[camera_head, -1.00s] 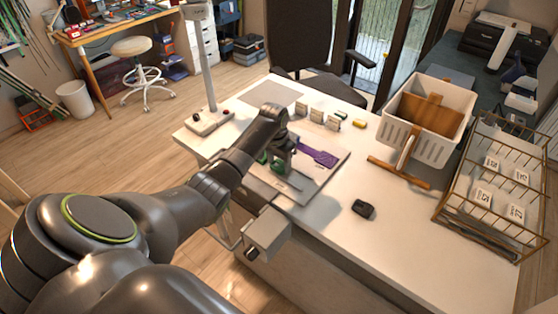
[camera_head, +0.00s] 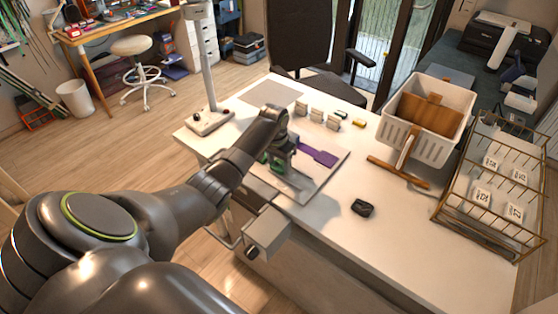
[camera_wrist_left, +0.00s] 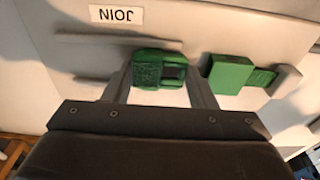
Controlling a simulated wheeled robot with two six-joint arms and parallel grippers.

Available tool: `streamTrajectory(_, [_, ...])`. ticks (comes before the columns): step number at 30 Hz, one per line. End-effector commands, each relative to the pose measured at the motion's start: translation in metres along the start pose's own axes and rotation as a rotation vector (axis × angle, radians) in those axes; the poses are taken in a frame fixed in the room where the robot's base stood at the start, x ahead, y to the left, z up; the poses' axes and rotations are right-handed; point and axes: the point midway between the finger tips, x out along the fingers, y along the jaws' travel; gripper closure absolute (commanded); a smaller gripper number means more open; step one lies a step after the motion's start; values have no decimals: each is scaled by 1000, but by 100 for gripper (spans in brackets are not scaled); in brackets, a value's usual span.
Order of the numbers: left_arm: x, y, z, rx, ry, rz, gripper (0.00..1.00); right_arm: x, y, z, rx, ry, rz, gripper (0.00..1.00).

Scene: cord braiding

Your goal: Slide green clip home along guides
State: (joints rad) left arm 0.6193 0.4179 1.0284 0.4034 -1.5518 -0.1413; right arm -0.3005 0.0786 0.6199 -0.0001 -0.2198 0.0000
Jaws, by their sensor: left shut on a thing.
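My left gripper (camera_wrist_left: 160,88) is shut on a green clip (camera_wrist_left: 147,70), with one finger at each side of it, low over a pale board. In the head view the gripper (camera_head: 278,163) is over the left part of the board (camera_head: 318,180), and its wrist partly hides the clip. A second green piece (camera_wrist_left: 232,74) lies right of the gripper in the wrist view, apart from the held clip. Thin raised guides (camera_wrist_left: 118,39) run on the board beyond the clip. My right gripper does not show.
A purple piece (camera_head: 318,156) lies on the board. Several small blocks (camera_head: 317,115) stand behind it. A black object (camera_head: 362,208) lies to the right. A white basket (camera_head: 436,142) and a wire rack (camera_head: 440,205) stand at the right. The front right tabletop is clear.

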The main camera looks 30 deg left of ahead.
Motion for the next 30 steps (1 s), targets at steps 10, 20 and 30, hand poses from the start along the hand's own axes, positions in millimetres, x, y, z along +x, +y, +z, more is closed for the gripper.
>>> streamTrajectory(10, [0,0,0,0,-1,0,70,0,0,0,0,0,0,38])
streamTrajectory(20, [0,0,0,0,-1,0,23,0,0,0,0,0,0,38])
streamTrajectory(30, [0,-2,0,0,0,-5,9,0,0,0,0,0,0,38])
